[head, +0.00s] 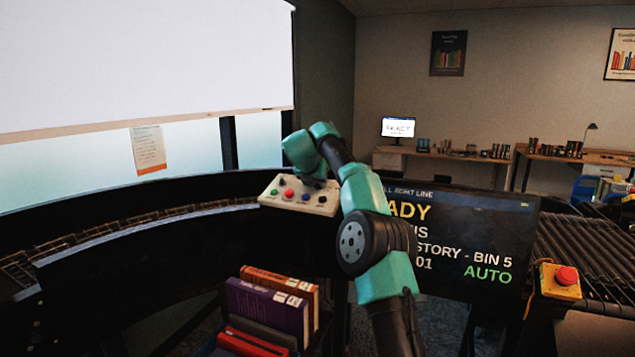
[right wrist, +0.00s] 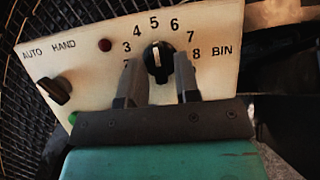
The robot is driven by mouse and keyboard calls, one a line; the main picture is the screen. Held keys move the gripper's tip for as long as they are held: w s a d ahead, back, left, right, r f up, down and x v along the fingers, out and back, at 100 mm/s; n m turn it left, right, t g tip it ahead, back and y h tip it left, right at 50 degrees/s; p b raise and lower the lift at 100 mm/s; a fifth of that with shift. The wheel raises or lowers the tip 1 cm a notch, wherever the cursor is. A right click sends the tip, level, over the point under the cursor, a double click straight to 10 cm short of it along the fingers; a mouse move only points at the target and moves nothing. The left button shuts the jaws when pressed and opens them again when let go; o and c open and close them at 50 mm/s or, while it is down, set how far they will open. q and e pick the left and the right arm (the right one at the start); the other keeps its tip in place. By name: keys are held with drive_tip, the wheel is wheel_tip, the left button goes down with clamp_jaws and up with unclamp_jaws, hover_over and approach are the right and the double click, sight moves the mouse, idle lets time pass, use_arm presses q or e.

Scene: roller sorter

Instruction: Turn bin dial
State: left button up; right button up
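The bin dial (right wrist: 158,62) is a black round knob with a white pointer line, on a cream control panel (right wrist: 222,20). Its pointer faces up, near the 5 of a scale whose readable numbers run from 3 to 8. My right gripper (right wrist: 160,80) is open, with its two fingers apart at the lower left and lower right of the dial; I cannot tell whether they touch it. In the head view the panel (head: 268,200) sits under my right wrist, which hides part of it. My left gripper is not in view.
The panel has an AUTO/HAND switch (right wrist: 55,91), a dark red lamp (right wrist: 105,45) and coloured buttons. A screen (head: 470,240) behind my right arm shows BIN 5 and AUTO. A red stop button (head: 567,276) is at right. Books (head: 265,308) stand below; a curved conveyor (head: 100,230) runs left.

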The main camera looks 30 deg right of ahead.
clamp_jaws()
drive_tip(key=shift+f, duration=0.1)
drive_tip(key=shift+d+n, duration=0.1)
drive_tip(key=shift+n, duration=0.4)
drive_tip(key=n+y, duration=0.1)
drive_tip(key=n, duration=0.1)
drive_tip(key=n+t, duration=0.1)
drive_tip(key=n, duration=0.1)
drive_tip(key=shift+s+d+f+n+t+y, duration=0.2)
drive_tip(key=shift+n+t+y, duration=0.1)
drive_tip(key=shift+y, duration=0.1)
drive_tip(key=n+y, duration=0.1)
drive_tip(key=n, duration=0.1)
drive_tip(key=n+y, duration=0.1)
drive_tip(key=n, duration=0.1)
drive_tip(key=n+y, duration=0.1)
drive_tip(key=n, duration=0.2)
drive_tip(key=shift+d, duration=0.25)
drive_tip(key=shift+o, duration=1.2)
unclamp_jaws()
drive_tip(key=shift+r, duration=0.15)
